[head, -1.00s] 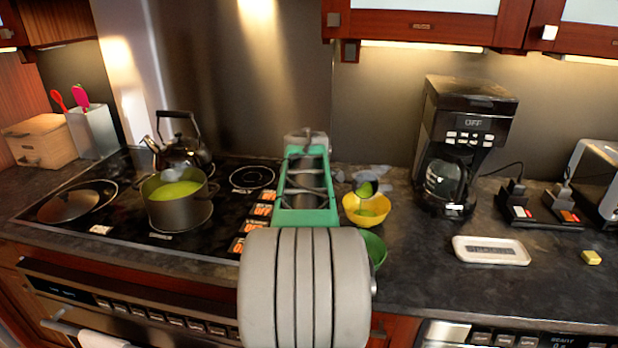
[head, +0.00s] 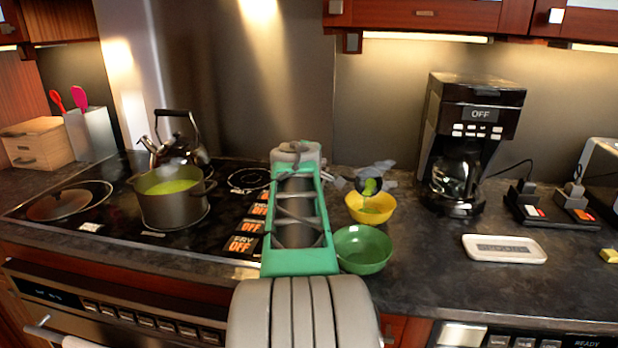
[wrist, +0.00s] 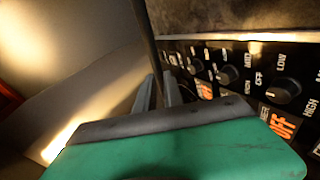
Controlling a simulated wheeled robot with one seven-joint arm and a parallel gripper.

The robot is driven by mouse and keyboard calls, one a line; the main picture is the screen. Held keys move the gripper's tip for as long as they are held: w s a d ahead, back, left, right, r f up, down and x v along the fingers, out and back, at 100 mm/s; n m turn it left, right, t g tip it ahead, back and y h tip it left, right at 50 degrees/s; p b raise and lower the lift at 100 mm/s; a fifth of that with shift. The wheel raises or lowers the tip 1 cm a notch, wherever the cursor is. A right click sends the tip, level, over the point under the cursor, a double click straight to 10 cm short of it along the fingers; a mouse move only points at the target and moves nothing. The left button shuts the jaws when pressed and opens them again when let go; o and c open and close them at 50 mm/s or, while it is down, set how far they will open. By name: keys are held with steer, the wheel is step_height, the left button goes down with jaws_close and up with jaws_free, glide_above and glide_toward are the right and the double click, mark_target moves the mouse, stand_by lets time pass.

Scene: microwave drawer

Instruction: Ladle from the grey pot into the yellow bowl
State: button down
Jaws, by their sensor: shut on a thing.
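The grey pot (head: 172,207) stands on the stove at the left, with green soup (head: 172,187) inside. The yellow bowl (head: 384,213) stands on the counter right of the stove, with some green in it. My gripper (head: 374,169) is behind the yellow bowl in the head view, partly hidden by my arm. It is shut on the ladle (head: 366,184), whose dark head is tipped over the yellow bowl, with green soup at its lip and below it. In the wrist view, a dark thin handle (wrist: 152,40) runs up between the fingers (wrist: 158,95).
A green bowl (head: 362,250) stands in front of the yellow bowl. A coffee maker (head: 470,140) is at the right, and a white tray (head: 504,249) lies before it. A kettle (head: 178,145) is behind the pot. A lid (head: 65,204) lies left of it.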

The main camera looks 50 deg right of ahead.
steer(key=shift+s+a+f+n+t+h+b, duration=0.2)
steer(key=shift+f+h+b, duration=0.4)
steer(key=shift+b, duration=2.1)
steer(key=shift+w+a+f+n+t+h+b, duration=0.1)
steer(key=shift+w+f+n+t+h+b, duration=0.45)
steer(key=shift+b, duration=2.15)
steer(key=shift+s+a+f+m+t+h+b, duration=0.15)
steer(key=shift+s+h+b, duration=0.55)
steer(key=shift+b, duration=2)
steer(key=shift+w+h+b, duration=0.25)
steer(key=shift+h+b, duration=0.1)
steer(key=shift+b, duration=0.1)
steer(key=shift+r, duration=0.2)
steer(key=p, duration=0.3)
steer(key=shift+r, duration=0.25)
steer(key=y+p, duration=0.1)
steer(key=p, duration=0.3)
steer(key=m+g+y+p, duration=0.1)
steer(key=y+p, duration=0.1)
steer(key=p, duration=0.3)
steer(key=g+y+p, duration=0.1)
steer(key=y+p, duration=0.1)
steer(key=p, duration=0.3)
steer(key=shift+r, duration=0.4)
